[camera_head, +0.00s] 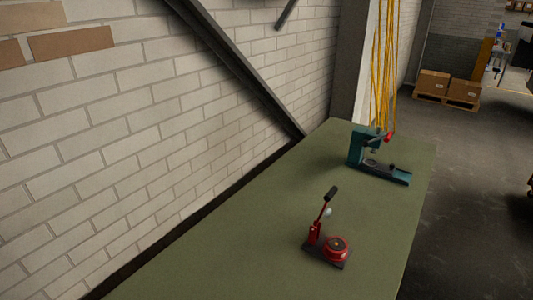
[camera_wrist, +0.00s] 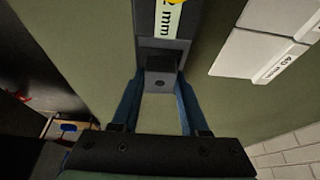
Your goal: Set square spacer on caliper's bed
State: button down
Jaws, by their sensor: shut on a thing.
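My gripper (camera_wrist: 160,84) shows in the wrist view, its two blue fingers shut on the grey end of a dark block (camera_wrist: 162,55). The grey end has a small round hole, and a pale label ending in "2 mm" lies further along the block. I cannot tell for certain whether this is the square spacer. In the head view a teal C-shaped device (camera_head: 357,148) with a flat base stands at the far end of the table; it may be the caliper. My gripper is not in the head view.
A red device with an upright black-tipped lever (camera_head: 336,247) stands on the green table (camera_head: 235,235), nearer than the teal device. White blocks (camera_wrist: 250,53), one labelled "40 mm", lie right of my gripper. Yellow cables (camera_head: 386,65) hang behind the teal device. A brick wall borders the table's left.

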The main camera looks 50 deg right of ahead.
jog(key=shift+f, duration=0.15)
jog(key=shift+f+b, duration=0.6)
jog(key=shift+f, duration=0.05)
jog(key=shift+c, duration=1.7)
grip_release()
jog(key=shift+r, duration=0.1)
jog(key=b+v, duration=0.1)
jog(key=v, duration=1.2)
jog(key=shift+b, duration=0.35)
jog(key=shift+w, duration=0.1)
